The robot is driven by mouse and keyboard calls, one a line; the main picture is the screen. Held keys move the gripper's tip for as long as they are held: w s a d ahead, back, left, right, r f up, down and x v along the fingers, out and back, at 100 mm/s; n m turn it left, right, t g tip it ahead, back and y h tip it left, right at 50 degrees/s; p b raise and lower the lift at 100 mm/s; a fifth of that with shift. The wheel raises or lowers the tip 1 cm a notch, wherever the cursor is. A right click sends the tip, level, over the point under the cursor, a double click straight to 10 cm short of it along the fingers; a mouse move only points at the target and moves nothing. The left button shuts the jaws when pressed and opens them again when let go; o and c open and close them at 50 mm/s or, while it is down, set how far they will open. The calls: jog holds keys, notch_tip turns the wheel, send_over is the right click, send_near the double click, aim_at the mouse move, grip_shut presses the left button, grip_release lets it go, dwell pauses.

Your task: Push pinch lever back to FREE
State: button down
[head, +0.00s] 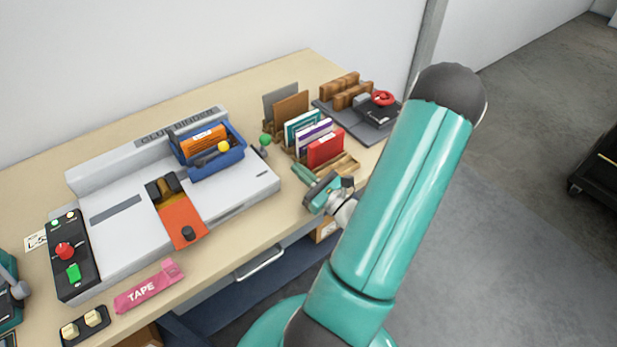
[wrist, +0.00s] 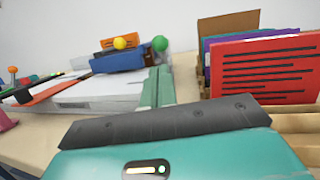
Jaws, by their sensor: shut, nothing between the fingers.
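The glue binder (head: 130,215) is a long grey machine on the bench. A lever with a green ball knob (head: 265,139) stands at its right end, and the knob also shows in the wrist view (wrist: 159,44). A yellow ball knob (head: 223,146) sits at the front of the blue carriage (head: 215,165). No lever label is readable, so I cannot tell which knob is the pinch lever. My gripper (head: 300,172) is shut and empty, to the right of the binder. In the wrist view its fingers (wrist: 157,80) point toward the green knob, apart from it.
A wooden rack with upright booklets, the red one (head: 325,148) nearest, stands close beside my gripper. A dark tray (head: 345,122) lies behind. A control panel (head: 73,283) and pink tape pouch (head: 150,288) are at left. An orange clamp plate (head: 183,222) crosses the binder.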

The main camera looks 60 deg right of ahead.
send_near(263, 147)
jog(key=w+r, duration=0.4)
jog(key=shift+d, duration=0.25)
